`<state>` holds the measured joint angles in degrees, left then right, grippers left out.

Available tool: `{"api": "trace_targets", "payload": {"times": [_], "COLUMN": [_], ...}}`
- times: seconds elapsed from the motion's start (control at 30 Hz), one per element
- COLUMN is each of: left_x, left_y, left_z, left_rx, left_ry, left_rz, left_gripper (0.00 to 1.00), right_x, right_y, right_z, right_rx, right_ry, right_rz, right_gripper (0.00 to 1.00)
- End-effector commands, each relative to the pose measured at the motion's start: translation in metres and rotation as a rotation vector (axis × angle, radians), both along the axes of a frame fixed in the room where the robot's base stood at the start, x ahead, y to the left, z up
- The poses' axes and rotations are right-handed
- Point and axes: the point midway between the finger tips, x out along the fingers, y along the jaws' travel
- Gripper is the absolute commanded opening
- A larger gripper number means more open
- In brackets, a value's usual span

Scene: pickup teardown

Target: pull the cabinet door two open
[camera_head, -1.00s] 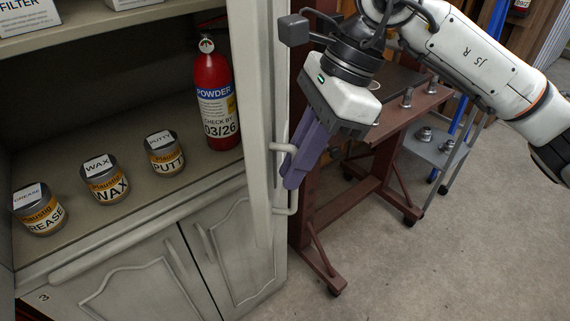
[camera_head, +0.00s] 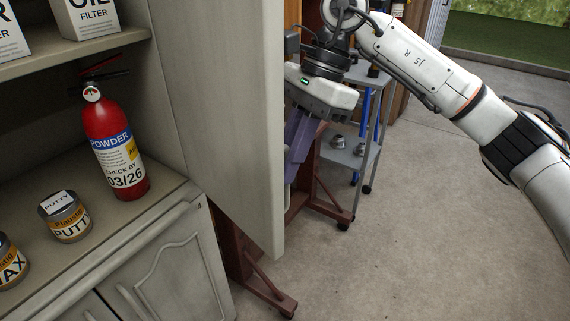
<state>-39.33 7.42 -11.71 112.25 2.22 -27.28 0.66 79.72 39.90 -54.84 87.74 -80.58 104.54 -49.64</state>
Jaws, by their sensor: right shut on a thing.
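The pale grey cabinet door (camera_head: 225,110) stands swung out from the cabinet, its inner face towards me and its free edge on the right. My right gripper (camera_head: 292,170) is on the far, outer side of the door, close to that free edge. My left gripper is not in view.
Inside the cabinet are a red fire extinguisher (camera_head: 113,150), a putty can (camera_head: 66,217), a wax can (camera_head: 8,262) and filter boxes (camera_head: 88,17). A brown stand and a grey trolley (camera_head: 350,155) stand behind the door. The floor (camera_head: 420,220) at right is clear.

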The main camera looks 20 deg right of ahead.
Motion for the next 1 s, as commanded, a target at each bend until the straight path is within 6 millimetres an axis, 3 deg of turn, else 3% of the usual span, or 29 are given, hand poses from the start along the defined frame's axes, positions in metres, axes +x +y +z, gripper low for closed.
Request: {"api": "trace_targets", "payload": {"times": [0.33, 0.4, 0.73, 1.0], "left_x": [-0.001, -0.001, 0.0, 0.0], "left_y": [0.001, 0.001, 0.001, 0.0], "left_z": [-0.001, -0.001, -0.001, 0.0], "left_rx": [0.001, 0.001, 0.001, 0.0], "left_ry": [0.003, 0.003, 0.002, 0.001], "left_rz": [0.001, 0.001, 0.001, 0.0], "left_gripper": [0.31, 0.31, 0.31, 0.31], "right_x": [0.001, 0.001, 0.001, 0.005], "right_y": [-0.001, -0.001, -0.001, -0.016], "right_z": [0.001, 0.002, 0.003, 0.043], "right_rx": [-0.002, -0.002, -0.001, 0.001], "right_ry": [-0.001, -0.002, -0.002, -0.005], "right_rz": [-0.006, -0.005, -0.003, -0.004], "right_gripper": [0.0, 0.17, 0.17, 0.17]}}
